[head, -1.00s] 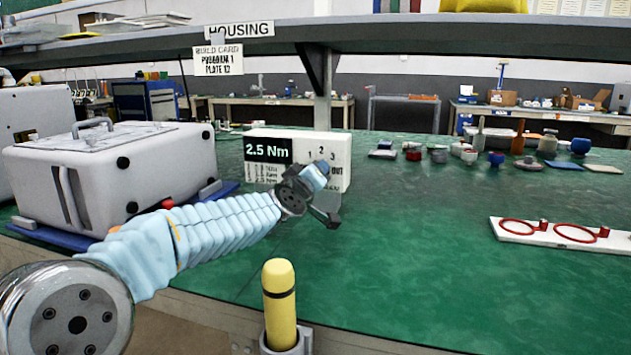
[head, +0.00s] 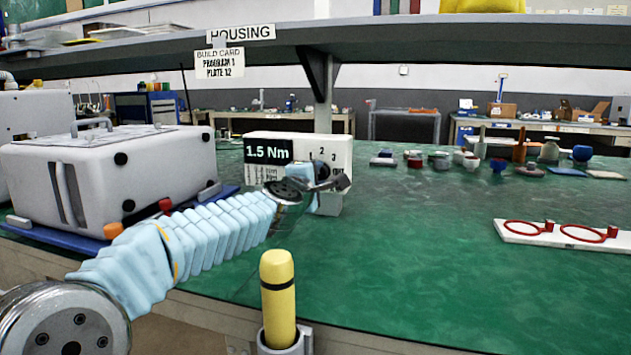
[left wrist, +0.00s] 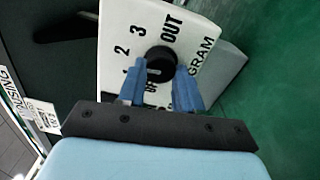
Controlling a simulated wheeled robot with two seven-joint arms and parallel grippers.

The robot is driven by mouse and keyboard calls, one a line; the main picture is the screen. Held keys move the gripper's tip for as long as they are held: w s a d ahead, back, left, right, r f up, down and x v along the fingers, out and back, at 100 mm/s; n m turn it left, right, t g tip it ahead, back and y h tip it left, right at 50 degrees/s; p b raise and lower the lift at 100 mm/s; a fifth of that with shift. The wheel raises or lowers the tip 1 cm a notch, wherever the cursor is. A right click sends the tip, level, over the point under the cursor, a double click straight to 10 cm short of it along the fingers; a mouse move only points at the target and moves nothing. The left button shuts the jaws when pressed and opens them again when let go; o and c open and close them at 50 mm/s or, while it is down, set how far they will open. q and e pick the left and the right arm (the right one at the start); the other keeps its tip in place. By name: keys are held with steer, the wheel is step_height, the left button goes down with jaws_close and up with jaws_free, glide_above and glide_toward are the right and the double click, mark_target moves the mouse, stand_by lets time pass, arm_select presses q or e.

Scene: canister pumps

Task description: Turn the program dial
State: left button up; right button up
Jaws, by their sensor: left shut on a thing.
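The program dial (left wrist: 158,62) is a black round knob on a white panel, with 1, 2, 3 and OUT printed around it. In the left wrist view my left gripper (left wrist: 160,78) has its blue fingers on both sides of the dial, shut on it. Which mark the dial points to is unclear. In the head view the gripper (head: 330,186) is at the front of the white controller box (head: 338,150) and hides the dial. The box's display (head: 268,151) reads 1.5 Nm. The build card (head: 219,64) reads PROGRAM 1, PLATE 12.
A grey housing (head: 105,175) stands left on a blue mat. A white plate with red rings (head: 540,238) lies right. Several small parts stand at the back. The middle bench is clear.

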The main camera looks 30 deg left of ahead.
arm_select(q)
steer(key=shift+d+f+n+b, duration=0.15)
steer(key=shift+n+b, duration=1.05)
steer(key=shift+n, duration=2.95)
steer(key=shift+f+n+b, duration=0.1)
steer(key=shift+n+b, duration=1.1)
steer(key=shift+n, duration=2.95)
steer(key=o, duration=1)
steer(key=shift+o, duration=0.2)
steer(key=v, duration=1.3)
steer(key=shift+s, duration=0.4)
